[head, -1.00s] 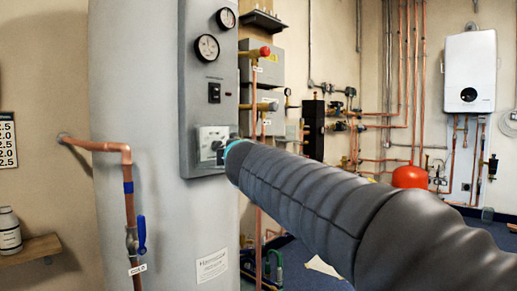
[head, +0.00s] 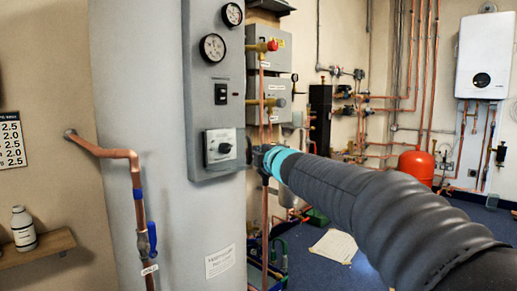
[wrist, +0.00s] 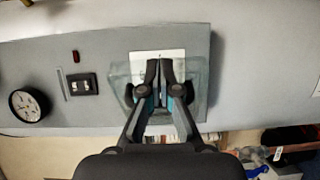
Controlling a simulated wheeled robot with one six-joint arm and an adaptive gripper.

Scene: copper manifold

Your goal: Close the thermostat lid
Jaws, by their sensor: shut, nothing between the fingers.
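The thermostat (head: 219,147) is a white square plate with a dark round knob, low on the grey control panel of the tall cylinder. Its white plate (wrist: 157,55) also shows in the wrist view, behind my fingers. A clear, see-through lid (wrist: 118,78) spreads around the plate there. I cannot tell how far the lid stands from the plate. My gripper (head: 253,152) is just right of the thermostat in the head view, its fingers seen edge-on. In the wrist view my gripper (wrist: 160,70) is shut and empty, with the fingers together in front of the plate and hiding part of it.
Above the thermostat are a black switch (head: 221,94) and a pressure gauge (head: 213,47). A copper pipe with a blue valve (head: 152,236) stands in front of the cylinder. Grey boxes (head: 268,87) with pipes are behind my gripper. A red vessel (head: 416,166) stands further right.

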